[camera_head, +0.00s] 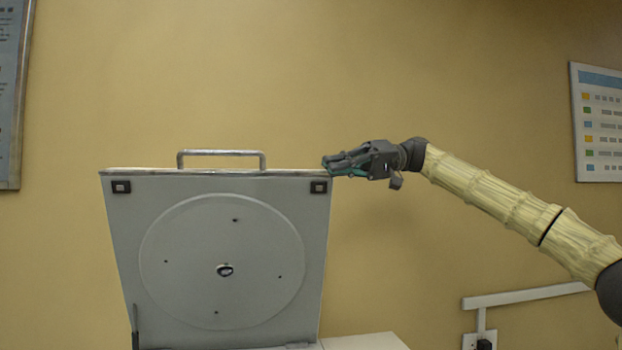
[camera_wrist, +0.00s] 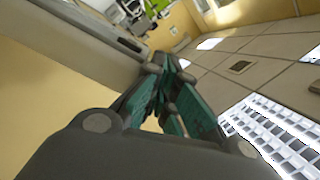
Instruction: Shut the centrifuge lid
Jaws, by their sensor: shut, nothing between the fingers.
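The centrifuge lid (camera_head: 175,225) stands raised and open in the head view. Its grey inner face, with a round disc, faces me, and a metal handle (camera_head: 221,153) sits on its top edge. My gripper (camera_head: 328,166) is shut and empty at the lid's upper right corner. I cannot tell whether it touches the lid. In the wrist view my gripper (camera_wrist: 165,66) shows its green-padded fingers together, beside a pale flat edge (camera_wrist: 100,40) that looks like the lid. The centrifuge body is mostly below the head view.
A plain wall (camera_head: 400,80) stands behind the lid. A chart (camera_head: 598,125) hangs at the right and a board (camera_head: 10,95) at the left. A white surface (camera_head: 365,342) shows at the bottom, right of the lid. Space above the lid is free.

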